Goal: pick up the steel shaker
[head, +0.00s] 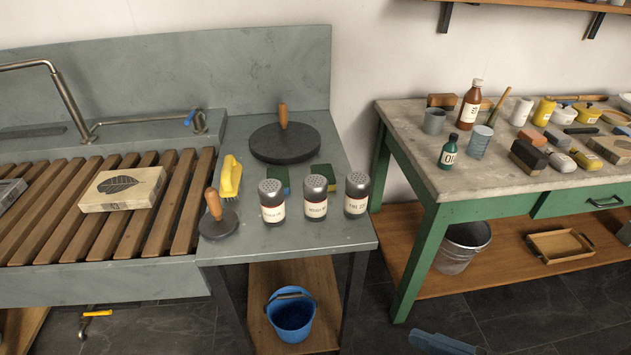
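Three steel shakers with perforated domed tops and paper labels stand upright in a row near the front of the grey stone counter (345,238). The left shaker (271,201) has a cream label, the middle shaker (315,197) a label with a dark red band, and the right shaker (356,194) a pale label. The label text is too small to read surely. The shakers stand apart from one another with narrow gaps.
A small round disc with a wooden knob (214,213) stands left of the shakers. Behind are a yellow brush (230,176), sponges (325,171) and a large dark disc (284,146). A slatted sink (100,222) adjoins left; a cluttered green-legged table (465,184) stands right, across a gap.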

